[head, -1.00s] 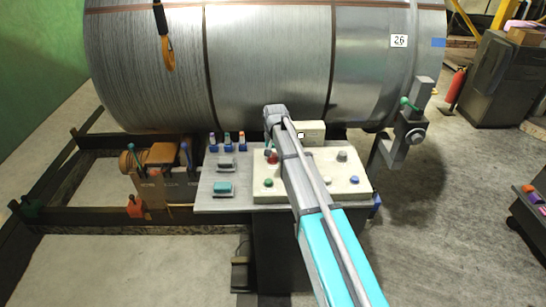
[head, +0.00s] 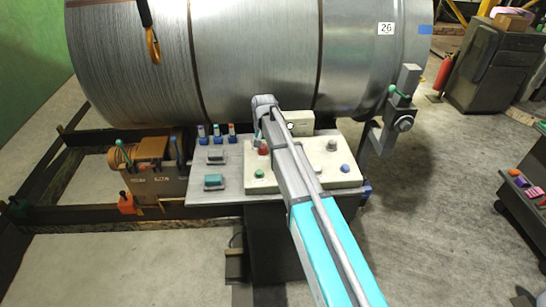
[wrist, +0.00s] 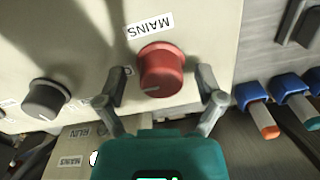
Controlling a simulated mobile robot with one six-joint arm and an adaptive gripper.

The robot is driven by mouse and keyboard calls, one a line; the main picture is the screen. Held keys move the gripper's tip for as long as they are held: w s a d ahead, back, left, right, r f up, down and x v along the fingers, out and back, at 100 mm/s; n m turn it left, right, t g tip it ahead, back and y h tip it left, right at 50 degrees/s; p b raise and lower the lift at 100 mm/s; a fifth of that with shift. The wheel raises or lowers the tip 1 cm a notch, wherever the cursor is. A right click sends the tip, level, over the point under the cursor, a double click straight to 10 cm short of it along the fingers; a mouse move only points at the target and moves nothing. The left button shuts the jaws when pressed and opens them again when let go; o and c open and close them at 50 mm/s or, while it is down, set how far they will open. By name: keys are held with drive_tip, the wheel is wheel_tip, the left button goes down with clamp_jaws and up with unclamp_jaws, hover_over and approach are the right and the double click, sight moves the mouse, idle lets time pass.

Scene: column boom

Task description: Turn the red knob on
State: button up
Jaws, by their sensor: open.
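The red knob (wrist: 161,70) sits on a cream panel under a label reading MAINS, which appears upside down in the wrist view. A small pale mark shows on its lower edge there. In the head view the red knob (head: 263,150) shows just left of my arm. My gripper (wrist: 163,90) is open, with one finger on each side of the knob. I see gaps between both fingers and the knob. In the head view the fingers (head: 260,140) are small and hard to make out.
The cream panel (head: 325,179) also carries a green knob (head: 259,174), a blue knob (head: 345,168) and a dark grey knob (wrist: 45,98). Blue-based switches (wrist: 252,95) stand beside it. A large metal-wound drum (head: 255,60) is close behind. A lever bracket (head: 402,123) stands right.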

sight(263, 145)
drive_tip(key=shift+n, duration=0.4)
drive_tip(key=n, duration=0.3)
drive_tip(key=shift+n, duration=0.3)
drive_tip(key=n, duration=0.4)
drive_tip(key=shift+n, duration=0.3)
drive_tip(key=n, duration=0.4)
drive_tip(key=shift+n+g, duration=0.3)
drive_tip(key=n, duration=0.4)
wheel_tip(263, 145, up, 14)
drive_tip(key=p, duration=1.4)
drive_tip(key=s+d+f+m+b, duration=0.2)
drive_tip(key=s, duration=0.2)
drive_tip(key=s+d+f+m+b, duration=0.2)
drive_tip(key=s+d+f+b, duration=0.1)
drive_tip(key=s, duration=0.1)
drive_tip(key=s+d+f+m+b, duration=0.3)
drive_tip(key=s, duration=0.2)
drive_tip(key=s+d+f+m+b, duration=0.2)
drive_tip(key=s+f+m+b, duration=0.1)
drive_tip(key=s, duration=0.4)
drive_tip(key=s+d+f+m+b, duration=0.3)
drive_tip(key=s+f+m+b, duration=0.1)
drive_tip(key=s, duration=0.3)
drive_tip(key=shift+d+f+m, duration=0.25)
drive_tip(key=shift+d+m, duration=0.1)
drive_tip(key=shift+m, duration=0.15)
